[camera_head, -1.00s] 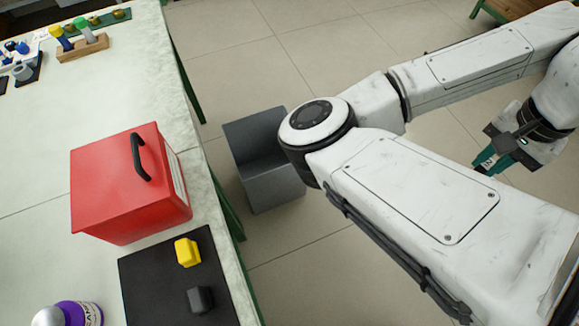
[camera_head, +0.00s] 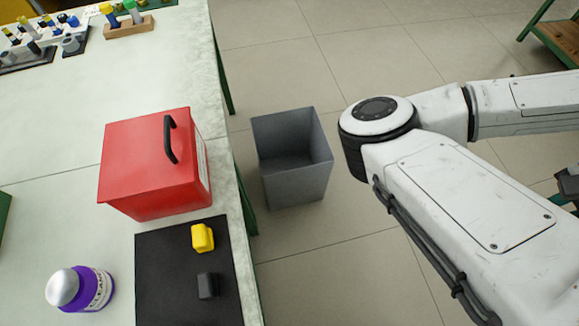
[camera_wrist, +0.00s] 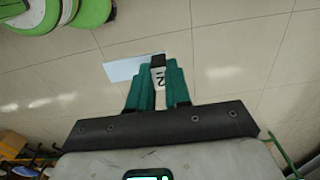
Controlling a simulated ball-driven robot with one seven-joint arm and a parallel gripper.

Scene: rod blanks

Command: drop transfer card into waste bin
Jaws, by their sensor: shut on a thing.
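The waste bin (camera_head: 298,188) is a grey, open-topped box on the floor beside the bench, left of my arm in the head view. Its visible inside looks empty. My gripper (camera_wrist: 159,72) has teal fingers, shut on the transfer card (camera_wrist: 122,68). The card is a pale, flat piece sticking out to the left of the fingertips in the wrist view. A black piece and a white label with dark marks show between the fingers. In the head view only a bit of my gripper shows at the right edge, well right of the bin, and the card is not visible there.
The pale bench (camera_head: 60,150) fills the left. It holds a red box (camera_head: 150,165) with a black handle, a black mat (camera_head: 165,270) with yellow and dark blocks, and a purple bottle (camera_head: 90,290). Tiled floor (camera_head: 330,270) is clear around the bin.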

